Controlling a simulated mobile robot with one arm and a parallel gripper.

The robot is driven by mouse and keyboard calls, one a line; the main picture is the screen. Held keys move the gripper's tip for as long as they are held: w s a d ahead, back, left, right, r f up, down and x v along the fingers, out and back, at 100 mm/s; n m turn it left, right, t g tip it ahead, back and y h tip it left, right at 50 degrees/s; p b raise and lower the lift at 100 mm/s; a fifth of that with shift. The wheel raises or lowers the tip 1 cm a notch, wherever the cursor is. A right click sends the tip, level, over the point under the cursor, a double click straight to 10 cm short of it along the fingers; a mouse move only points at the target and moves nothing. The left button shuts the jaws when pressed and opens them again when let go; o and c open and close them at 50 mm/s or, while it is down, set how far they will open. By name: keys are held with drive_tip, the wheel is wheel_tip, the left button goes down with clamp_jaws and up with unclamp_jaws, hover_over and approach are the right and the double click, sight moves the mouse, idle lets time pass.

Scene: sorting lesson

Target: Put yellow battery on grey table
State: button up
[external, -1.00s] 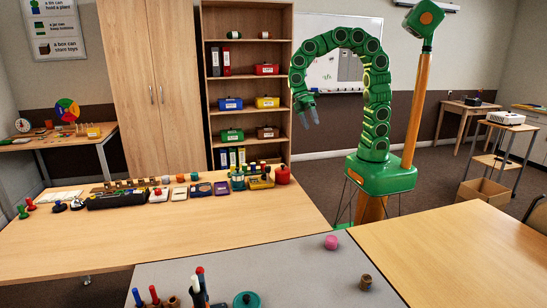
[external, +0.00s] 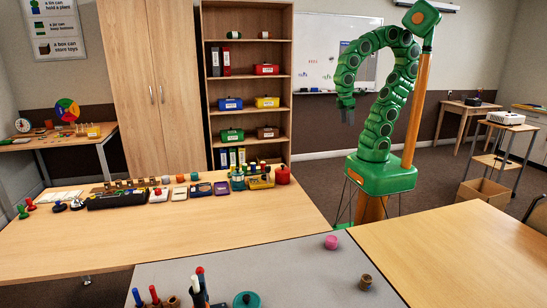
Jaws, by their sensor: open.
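The grey table (external: 290,266) fills the bottom foreground, with part of its top bare. I cannot make out a yellow battery for certain. Several small upright pieces, some with yellowish parts, stand around a yellow box (external: 261,183) near the right end of the long wooden table, too small to tell apart. My gripper (external: 347,116) is open and hangs in the air behind the tables, fingers pointing down, with nothing seen between them. It is well apart from the table tops.
The grey table holds a pink piece (external: 331,242), a small brown barrel (external: 366,282), a teal round piece (external: 246,300) and several pegs. The wooden table (external: 150,240) has a clear front. A red canister (external: 283,175) stands at its right end.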

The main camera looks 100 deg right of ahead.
drive_tip(key=shift+o, duration=0.4)
drive_tip(key=shift+s+d+f, duration=0.1)
drive_tip(key=shift+s+d, duration=0.15)
drive_tip(key=shift+s, duration=0.25)
drive_tip(key=shift+s+d, duration=0.2)
drive_tip(key=shift+s, duration=0.25)
